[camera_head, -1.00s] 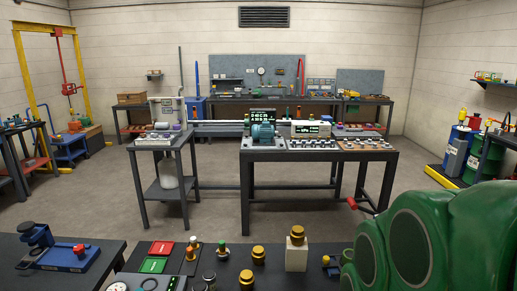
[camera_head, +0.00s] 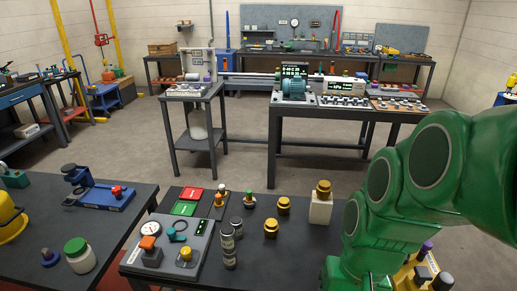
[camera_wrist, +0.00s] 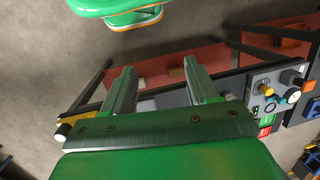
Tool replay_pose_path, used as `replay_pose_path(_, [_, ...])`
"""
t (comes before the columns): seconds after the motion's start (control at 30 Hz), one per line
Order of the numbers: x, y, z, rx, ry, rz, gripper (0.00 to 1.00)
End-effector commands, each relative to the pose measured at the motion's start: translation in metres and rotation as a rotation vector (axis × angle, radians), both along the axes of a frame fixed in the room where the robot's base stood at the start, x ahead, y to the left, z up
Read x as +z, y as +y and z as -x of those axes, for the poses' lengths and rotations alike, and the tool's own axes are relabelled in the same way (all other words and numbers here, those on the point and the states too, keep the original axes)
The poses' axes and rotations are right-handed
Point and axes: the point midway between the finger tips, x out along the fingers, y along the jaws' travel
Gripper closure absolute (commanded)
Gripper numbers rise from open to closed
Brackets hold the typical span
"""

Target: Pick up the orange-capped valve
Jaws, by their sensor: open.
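A small orange-topped part (camera_head: 218,199), perhaps the orange-capped valve, stands upright on the dark near bench (camera_head: 255,255) in the head view; it is too small to tell for sure. A green-topped part (camera_head: 248,197) stands just right of it. An orange knob (camera_head: 148,243) sits on a grey gauge panel (camera_head: 180,228) at the bench's left. My gripper (camera_wrist: 156,73) is open and empty in the wrist view, its fingers spread over a reddish surface and the floor. In the head view only my green arm shows at the right; the gripper is hidden.
Gold-capped parts (camera_head: 283,205) and dark cylinders (camera_head: 228,247) stand close by on the bench. Another gold-capped part tops a cream block (camera_head: 320,207). A blue fixture (camera_head: 105,194) is on the left bench. The gauge panel (camera_wrist: 277,93) is right of my fingers in the wrist view.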

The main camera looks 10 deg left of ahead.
Motion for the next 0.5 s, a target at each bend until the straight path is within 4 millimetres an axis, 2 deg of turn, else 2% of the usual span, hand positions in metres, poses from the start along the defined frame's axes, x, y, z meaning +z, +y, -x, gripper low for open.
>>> replay_pose_path(0.1, [0.001, 0.033, -0.023, -0.019, 0.010, -0.090, 0.41])
replay_pose_path(0.5, [0.012, 0.136, -0.094, -0.153, 0.089, -0.379, 0.41])
